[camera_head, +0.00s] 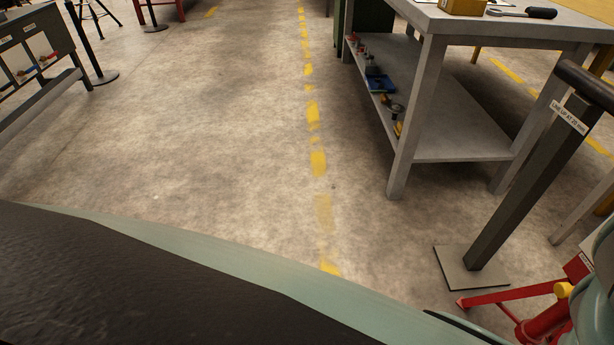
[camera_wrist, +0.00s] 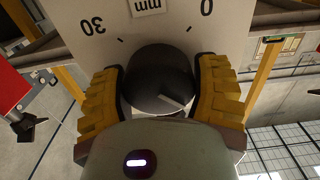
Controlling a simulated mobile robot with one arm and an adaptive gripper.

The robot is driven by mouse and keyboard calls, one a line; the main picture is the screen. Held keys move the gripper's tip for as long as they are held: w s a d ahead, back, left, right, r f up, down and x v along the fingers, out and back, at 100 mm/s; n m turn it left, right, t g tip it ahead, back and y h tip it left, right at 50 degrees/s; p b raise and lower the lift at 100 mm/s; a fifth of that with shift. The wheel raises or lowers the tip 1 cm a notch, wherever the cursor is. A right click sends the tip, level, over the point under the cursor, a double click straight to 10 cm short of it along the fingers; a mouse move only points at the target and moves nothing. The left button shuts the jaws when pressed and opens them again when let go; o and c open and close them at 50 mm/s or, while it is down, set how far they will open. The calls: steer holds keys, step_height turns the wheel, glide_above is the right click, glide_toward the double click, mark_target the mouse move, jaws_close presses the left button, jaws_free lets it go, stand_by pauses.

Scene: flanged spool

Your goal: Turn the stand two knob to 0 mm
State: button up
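In the wrist view a round dark knob (camera_wrist: 158,92) sits on a pale dial plate (camera_wrist: 185,35). The plate is upside down in the picture, with "30" at left, "mm" at the middle and "0" at right. A light pointer line on the knob slants toward the lower right, away from the printed numbers. My gripper (camera_wrist: 158,95) has its yellow ribbed fingers on both sides of the knob, and they appear to press on it. The lower part of the knob is hidden behind my gripper's body. The head view does not show the knob or my gripper.
In the head view a dark post (camera_head: 520,190) with a small label stands on a square base plate at right. Red legs (camera_head: 540,318) are at the lower right. A grey workbench (camera_head: 470,145) holds tools. The floor (camera_head: 200,130) at centre left is clear.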

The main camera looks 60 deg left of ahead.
steer(key=c, duration=0.6)
steer(key=shift+w+a+n, duration=0.1)
steer(key=shift+n, duration=0.2)
steer(key=n+b, duration=0.3)
steer(key=shift+a+f+n, duration=0.1)
steer(key=shift+f+n, duration=0.1)
steer(key=shift+n, duration=0.1)
steer(key=n+b, duration=0.4)
steer(key=shift+w+a+f+n+b, duration=0.1)
steer(key=shift+n+b, duration=0.2)
steer(key=shift+b, duration=0.1)
steer(key=n+b, duration=0.4)
steer(key=shift+f, duration=0.1)
steer(key=shift+n+b, duration=1.85)
steer(key=shift+n, duration=0.75)
